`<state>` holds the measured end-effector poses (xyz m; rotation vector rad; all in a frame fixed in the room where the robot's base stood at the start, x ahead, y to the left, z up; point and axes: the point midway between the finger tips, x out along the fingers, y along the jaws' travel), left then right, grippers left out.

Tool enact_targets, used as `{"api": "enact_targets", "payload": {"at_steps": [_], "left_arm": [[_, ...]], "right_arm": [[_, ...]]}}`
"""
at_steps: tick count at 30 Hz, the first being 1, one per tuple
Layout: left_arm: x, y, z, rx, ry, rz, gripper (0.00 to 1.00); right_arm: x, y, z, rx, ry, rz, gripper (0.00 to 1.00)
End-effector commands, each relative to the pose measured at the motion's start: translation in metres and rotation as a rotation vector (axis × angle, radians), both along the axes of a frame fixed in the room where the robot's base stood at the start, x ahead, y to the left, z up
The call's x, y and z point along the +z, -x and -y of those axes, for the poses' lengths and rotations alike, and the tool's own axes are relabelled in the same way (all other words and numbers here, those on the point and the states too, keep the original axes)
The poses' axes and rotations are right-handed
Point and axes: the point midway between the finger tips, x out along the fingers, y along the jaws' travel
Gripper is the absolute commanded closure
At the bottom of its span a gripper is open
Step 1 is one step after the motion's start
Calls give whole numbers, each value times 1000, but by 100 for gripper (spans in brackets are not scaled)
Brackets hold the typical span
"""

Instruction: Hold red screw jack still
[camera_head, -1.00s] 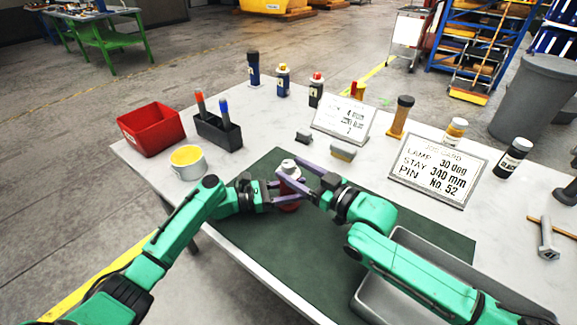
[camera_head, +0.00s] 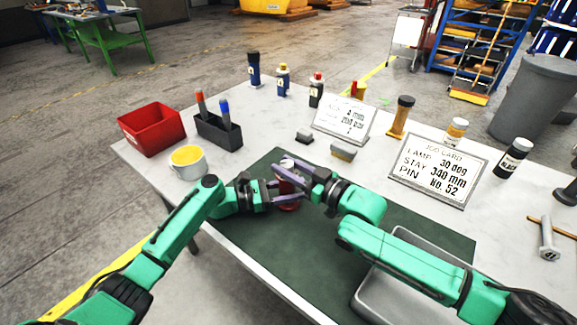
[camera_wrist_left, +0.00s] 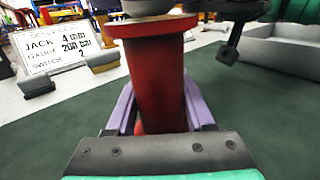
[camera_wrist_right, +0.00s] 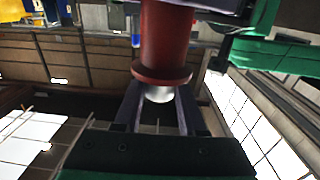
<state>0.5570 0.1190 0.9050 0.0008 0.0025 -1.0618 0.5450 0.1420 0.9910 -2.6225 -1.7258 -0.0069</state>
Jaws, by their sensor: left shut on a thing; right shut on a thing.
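The red screw jack (camera_head: 289,206) stands upright on the green mat (camera_head: 262,232), with a flange and a pale rounded head on top. My left gripper (camera_head: 280,190) is shut on its red body, which fills the middle of the left wrist view (camera_wrist_left: 157,80). My right gripper (camera_head: 285,171) is shut at the jack's head from the right. In the right wrist view, the pale head (camera_wrist_right: 159,94) sits between its purple fingers below the red flange (camera_wrist_right: 161,75). The fingers partly hide the jack in the head view.
A job card (camera_head: 438,170) stands to the right; a second card (camera_head: 345,121) stands behind. A grey tray (camera_head: 372,296) lies under my right forearm. A yellow-topped cup (camera_head: 188,163), pen holder (camera_head: 217,132) and red bin (camera_head: 151,129) stand at left. Several bottles line the back.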

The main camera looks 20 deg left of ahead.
Motion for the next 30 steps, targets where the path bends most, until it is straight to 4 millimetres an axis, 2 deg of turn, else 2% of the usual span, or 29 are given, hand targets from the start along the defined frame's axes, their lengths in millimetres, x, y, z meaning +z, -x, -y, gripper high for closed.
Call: {"api": "enact_targets", "payload": {"at_steps": [2, 10, 21, 30], "left_arm": [[2, 1, 4, -9, 4, 3, 100], [1, 2, 6, -12, 5, 3, 100], [1, 2, 5, -13, 4, 3, 100], [1, 3, 5, -14, 3, 4, 100]], "right_arm": [[3, 5, -7, 44, -3, 7, 100], [2, -3, 3, 170, -5, 8, 100], [0, -6, 4, 383, -5, 4, 100], [-1, -6, 5, 478, -2, 0, 100]]}}
